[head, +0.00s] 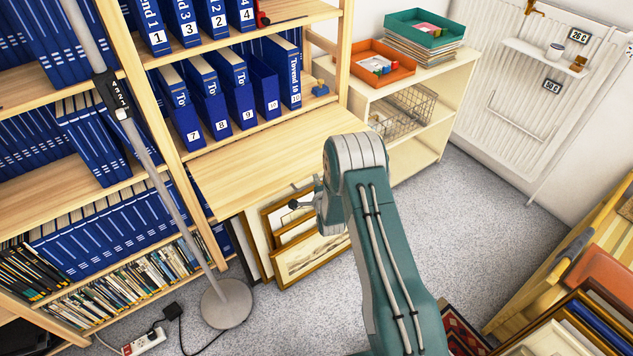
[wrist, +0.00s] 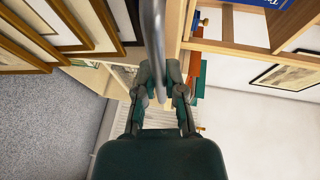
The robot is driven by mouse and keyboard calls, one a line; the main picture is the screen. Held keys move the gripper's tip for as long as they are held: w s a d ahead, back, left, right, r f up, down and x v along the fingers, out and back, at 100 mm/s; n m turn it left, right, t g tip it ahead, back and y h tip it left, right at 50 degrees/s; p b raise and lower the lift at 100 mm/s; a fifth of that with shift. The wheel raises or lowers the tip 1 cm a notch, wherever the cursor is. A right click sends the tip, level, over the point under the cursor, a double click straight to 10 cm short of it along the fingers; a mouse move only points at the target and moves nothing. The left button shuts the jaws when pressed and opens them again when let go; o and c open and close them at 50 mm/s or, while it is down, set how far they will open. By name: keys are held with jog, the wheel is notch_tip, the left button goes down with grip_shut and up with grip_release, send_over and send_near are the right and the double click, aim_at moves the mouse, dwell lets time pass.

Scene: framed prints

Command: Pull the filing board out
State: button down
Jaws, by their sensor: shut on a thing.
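The filing board (head: 265,150) is a pale wooden panel in the bookcase, below the row of blue binders. It lies flat and juts out from the shelf front over the framed prints. My gripper (head: 308,200) is at its front edge in the head view, partly hidden by my arm. In the wrist view, my gripper (wrist: 162,80) is shut on a grey metal bar handle (wrist: 153,30), which passes between the fingers. The handle's join to the board is not clear there.
Framed prints (head: 310,255) lean below the board. A floor lamp's pole and round base (head: 227,303) stand to the left, near a power strip (head: 145,343). A low shelf with trays (head: 380,65) is at the right. Grey carpet (head: 470,220) is free to the right.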

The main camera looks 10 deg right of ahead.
jog(key=shift+s+f, duration=0.1)
jog(key=shift+f, duration=0.2)
jog(key=c, duration=0.7)
grip_release()
jog(key=shift+r, duration=0.1)
jog(key=s, duration=0.4)
jog(key=s+r, duration=0.1)
jog(key=s, duration=0.2)
jog(key=s+r, duration=0.1)
jog(key=s, duration=0.3)
jog(key=shift+s+r, duration=0.1)
jog(key=shift+s, duration=0.2)
